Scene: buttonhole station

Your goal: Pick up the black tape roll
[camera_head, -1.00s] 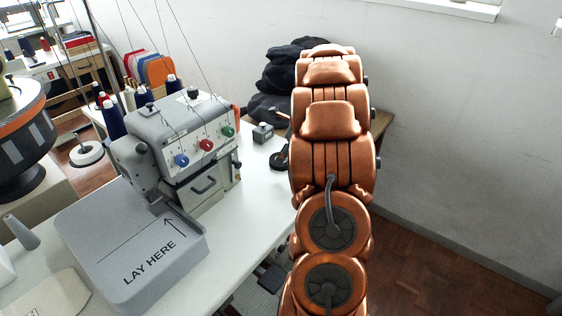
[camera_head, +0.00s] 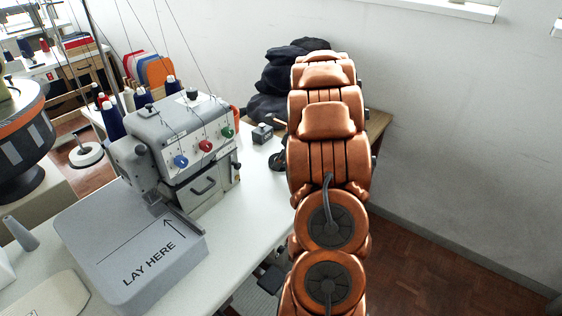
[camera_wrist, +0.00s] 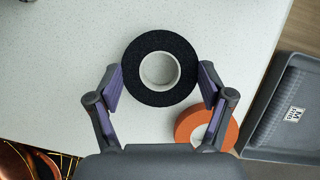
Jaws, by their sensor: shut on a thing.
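The black tape roll (camera_wrist: 135,70) shows in the wrist view as a thick black ring with a pale core. Its flat face is toward the camera, above the white speckled tabletop (camera_wrist: 60,70). My gripper (camera_wrist: 162,84) has one purple-padded finger on each side of the roll and is shut on it. I cannot tell whether the roll touches the table. In the head view my arm hides the gripper.
An orange tape roll (camera_wrist: 222,136) lies just below right of the black one in the wrist view. A grey tray (camera_wrist: 257,128) is at the right. In the head view a sewing machine (camera_head: 165,130) stands left of my arm, with dark folded cloth (camera_head: 270,80) behind.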

